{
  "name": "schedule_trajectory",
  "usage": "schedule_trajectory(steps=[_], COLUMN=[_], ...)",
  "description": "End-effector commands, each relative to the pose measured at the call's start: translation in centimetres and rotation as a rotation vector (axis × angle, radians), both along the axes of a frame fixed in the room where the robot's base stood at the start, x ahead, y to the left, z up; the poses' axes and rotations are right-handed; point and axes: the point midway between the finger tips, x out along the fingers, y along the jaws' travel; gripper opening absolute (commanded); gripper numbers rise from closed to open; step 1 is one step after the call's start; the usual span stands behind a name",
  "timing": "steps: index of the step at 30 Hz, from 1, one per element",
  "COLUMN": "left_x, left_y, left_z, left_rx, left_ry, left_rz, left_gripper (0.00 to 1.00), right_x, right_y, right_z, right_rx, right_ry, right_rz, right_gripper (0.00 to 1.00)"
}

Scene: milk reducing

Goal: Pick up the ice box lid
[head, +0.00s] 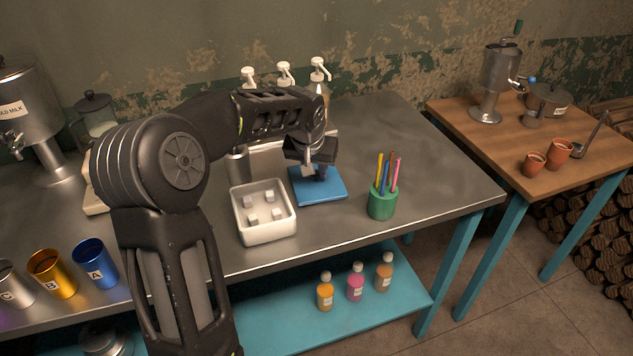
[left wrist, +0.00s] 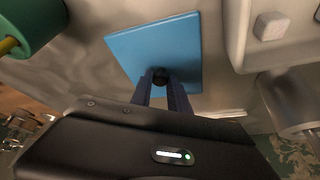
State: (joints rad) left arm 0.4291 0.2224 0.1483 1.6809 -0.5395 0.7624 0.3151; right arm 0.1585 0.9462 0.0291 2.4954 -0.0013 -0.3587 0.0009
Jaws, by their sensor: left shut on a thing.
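The ice box lid is a flat blue square (head: 331,190) with a small dark knob, to the right of the white ice box (head: 264,228) on the metal table. My left gripper (head: 320,176) points down over the lid and is shut on its knob. The left wrist view shows the two fingers (left wrist: 161,84) closed around the dark knob at the middle of the lid (left wrist: 127,48). I cannot tell whether the lid touches the tabletop. The ice box is open, with several ice cubes inside. My right gripper is not in view.
A green cup of colored sticks (head: 382,202) stands close to the right of the lid. Pump bottles (head: 319,78) stand behind my left arm. Lettered metal cups (head: 95,262) are at the front left. The table's right end (head: 440,185) is clear.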

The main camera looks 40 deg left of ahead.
Motion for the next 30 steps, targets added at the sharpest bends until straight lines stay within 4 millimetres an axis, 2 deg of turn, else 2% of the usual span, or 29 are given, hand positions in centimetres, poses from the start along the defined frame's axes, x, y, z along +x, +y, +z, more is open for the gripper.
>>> schedule_trajectory(steps=[3, 19, 23, 30], left_x=[0.0, 0.1, 0.1, 0.1], left_y=[0.0, 0.0, 0.0, 0.0], left_z=[0.0, 0.5, 2.0, 6.7], left_rx=[0.000, 0.001, 0.001, 0.001], left_ry=[0.000, -0.002, -0.004, -0.005], left_rz=[0.000, 0.000, 0.001, 0.001], left_gripper=[0.00, 0.00, 0.00, 0.00], right_x=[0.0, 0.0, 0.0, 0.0], right_y=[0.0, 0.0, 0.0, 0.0], right_z=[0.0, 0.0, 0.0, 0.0], right_rx=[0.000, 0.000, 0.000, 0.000], right_ry=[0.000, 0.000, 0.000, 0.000], right_rz=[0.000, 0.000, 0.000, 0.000], right_gripper=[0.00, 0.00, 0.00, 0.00])
